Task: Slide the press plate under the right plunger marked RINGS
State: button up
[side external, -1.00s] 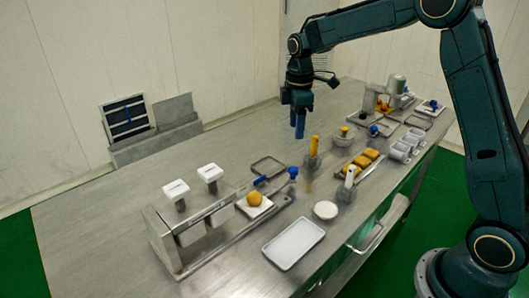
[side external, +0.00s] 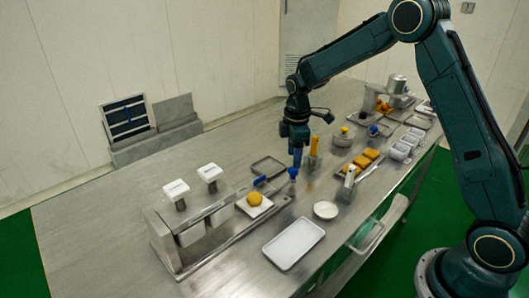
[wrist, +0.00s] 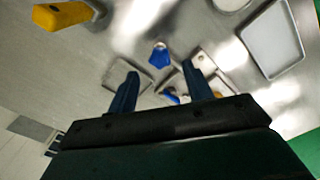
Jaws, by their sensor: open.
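The press stands at the front left with two white-capped plungers; their marks are too small to read. The right plunger (side external: 209,173) is nearer the plate than the left one (side external: 176,189). The white press plate (side external: 246,211), carrying an orange ball (side external: 255,198), sits on the rail to the right of both plungers. A blue knob (side external: 292,173) stands at the rail's right end; a blue knob also shows in the wrist view (wrist: 159,56). My gripper (side external: 297,162) is open and empty, just above that knob. In the wrist view its fingers (wrist: 165,82) partly hide the press.
A white tray (side external: 272,254) and a small white bowl (side external: 326,210) lie in front. A thin square frame (side external: 281,163) lies behind the rail. The table's left side is clear.

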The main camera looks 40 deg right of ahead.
jog(key=shift+f, duration=2.15)
jog(key=shift+c, duration=0.2)
grip_shut()
